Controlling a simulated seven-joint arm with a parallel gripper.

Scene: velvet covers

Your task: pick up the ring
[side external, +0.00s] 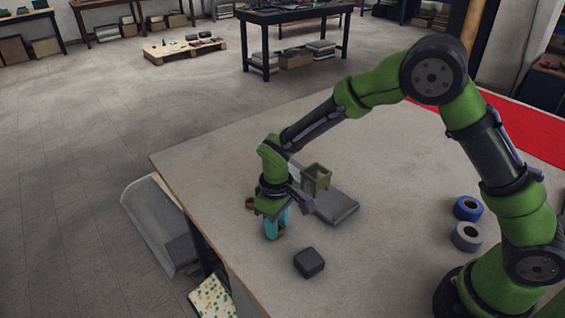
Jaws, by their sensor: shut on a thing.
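My gripper (275,228) points down at the table near its left edge, with pale blue fingers low over the tabletop. It is shut on a small brown thing (281,231), parts of which show beside the fingers. This may be the ring, but the fingers hide most of it and its shape is not clear. I cannot tell whether it touches the table. No other thing in view is clearly a ring of this kind.
A dark rounded box (309,262) lies right of and nearer than my gripper. A grey flat slab (337,206) and a tan open box (317,179) lie behind. Blue tape (468,208) and grey tape (467,237) rolls are at right. Middle of the table (400,180) is clear.

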